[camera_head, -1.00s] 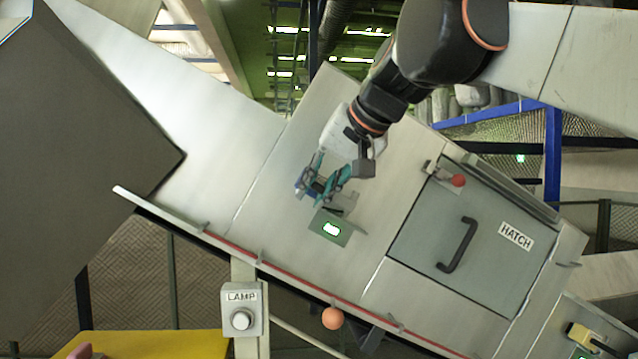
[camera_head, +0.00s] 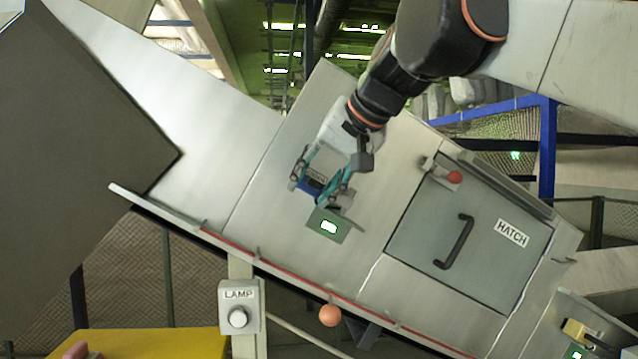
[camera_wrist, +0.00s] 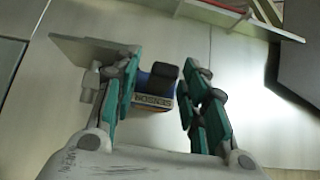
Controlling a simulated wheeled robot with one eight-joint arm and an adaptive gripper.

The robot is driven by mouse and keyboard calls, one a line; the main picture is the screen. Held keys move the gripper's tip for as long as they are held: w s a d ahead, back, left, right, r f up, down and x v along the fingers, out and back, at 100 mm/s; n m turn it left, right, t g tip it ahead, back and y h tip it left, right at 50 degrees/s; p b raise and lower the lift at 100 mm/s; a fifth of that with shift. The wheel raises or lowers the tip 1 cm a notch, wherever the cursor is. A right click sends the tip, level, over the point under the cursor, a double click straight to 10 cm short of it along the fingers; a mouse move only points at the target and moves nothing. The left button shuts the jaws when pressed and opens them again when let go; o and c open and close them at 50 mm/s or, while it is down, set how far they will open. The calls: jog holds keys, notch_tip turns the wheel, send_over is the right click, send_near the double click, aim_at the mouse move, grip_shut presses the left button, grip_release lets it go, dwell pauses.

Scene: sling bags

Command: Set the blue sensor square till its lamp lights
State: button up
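The blue sensor (camera_head: 309,187) sits on the sloping metal panel, between the fingers of my gripper (camera_head: 315,191). In the wrist view the sensor (camera_wrist: 155,86) shows a blue body, a black block and a label reading SENSOR, upside down. My gripper (camera_wrist: 161,72) is open around it. The right finger stands clear of the sensor, and the left finger is close beside it; I cannot tell whether it touches. The lamp (camera_head: 238,317) is a pale round dome on a grey box marked LAMP, and it shows no clear glow.
A green-grey bracket (camera_head: 330,226) with a bright green-white light stands just below the sensor. An orange ball (camera_head: 330,315) shows under the red-striped lower rail (camera_head: 285,277).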

jog(key=v, duration=1.1)
jog(key=shift+s+r, duration=0.2)
jog(key=shift+s, duration=0.1)
jog(key=shift+d, duration=0.1)
jog(key=s+d+f+h+b, duration=0.2)
jog(key=s+d+f+b, duration=0.3)
jog(key=f, duration=2.4)
jog(key=s+d+f+h+b, duration=0.2)
jog(key=s+d+f+b, duration=0.3)
jog(key=f+b, duration=1.5)
jog(key=s+d+f+h+b, duration=0.2)
jog(key=s+d+f+b, duration=0.3)
jog(key=f, duration=3.3)
jog(key=d+b, duration=0.1)
jog(key=b, duration=0.6)
jog(key=shift+s+f, duration=0.3)
jog(key=shift+s, duration=0.05)
jog(key=shift+d, duration=0.1)
